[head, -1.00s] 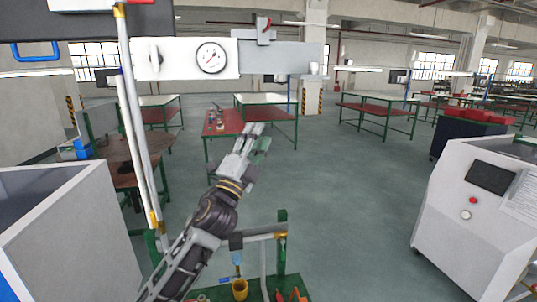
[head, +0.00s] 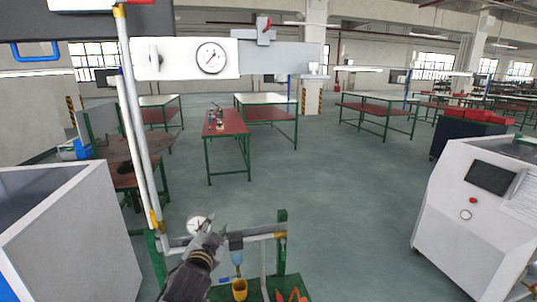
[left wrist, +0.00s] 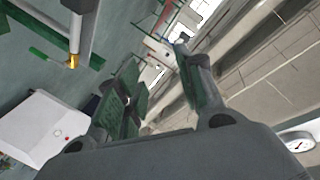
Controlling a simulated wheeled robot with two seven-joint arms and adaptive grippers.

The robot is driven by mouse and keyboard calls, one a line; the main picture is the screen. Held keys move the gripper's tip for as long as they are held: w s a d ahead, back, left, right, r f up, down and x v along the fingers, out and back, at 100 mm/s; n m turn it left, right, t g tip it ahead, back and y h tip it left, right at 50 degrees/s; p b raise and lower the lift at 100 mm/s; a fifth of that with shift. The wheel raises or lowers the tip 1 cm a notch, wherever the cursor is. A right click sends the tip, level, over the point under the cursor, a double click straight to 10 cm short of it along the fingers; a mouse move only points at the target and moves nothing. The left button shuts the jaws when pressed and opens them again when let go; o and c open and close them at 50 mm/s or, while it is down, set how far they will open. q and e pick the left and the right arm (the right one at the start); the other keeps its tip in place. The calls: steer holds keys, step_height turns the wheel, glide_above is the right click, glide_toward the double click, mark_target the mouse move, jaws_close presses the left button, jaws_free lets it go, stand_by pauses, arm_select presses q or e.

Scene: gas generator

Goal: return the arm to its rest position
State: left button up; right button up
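My left arm comes in from the bottom of the head view. Its gripper (head: 212,228) is low in front of me, by the green and grey pipe frame (head: 265,235). A small round dial (head: 198,224) shows just behind the gripper; I cannot tell whether they touch. In the left wrist view the two fingers of the left gripper (left wrist: 158,68) stand apart with nothing between them. My right gripper is in neither view.
A panel with a pressure gauge (head: 211,58) hangs high in front. A grey-white bin (head: 70,235) stands at left, a white console (head: 480,210) at right. A yellow cup (head: 240,289) sits below the pipe frame. The red-topped bench (head: 226,122) is farther back, with open floor to its right.

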arm_select(q)
steer(key=s+a+f+n+g, duration=0.3)
steer(key=s+f+g, duration=0.3)
steer(key=s+f, duration=0.8)
steer(key=s+a+f+n+g, duration=0.3)
steer(key=s+f+g, duration=0.4)
steer(key=s+f, duration=0.6)
steer(key=s+f+g, duration=0.1)
steer(key=s+f, duration=0.1)
steer(key=f, duration=1.4)
steer(key=s+f, duration=0.3)
steer(key=f, duration=1.2)
steer(key=s+a+f, duration=0.2)
steer(key=s+f, duration=0.8)
steer(key=s, duration=0.1)
steer(key=s+a+f+g, duration=0.1)
steer(key=s+a+f, duration=0.1)
steer(key=s+f, duration=0.8)
steer(key=shift+s+a+f+b, duration=0.25)
steer(key=shift+s+f+b, duration=0.15)
steer(key=shift+s, duration=0.25)
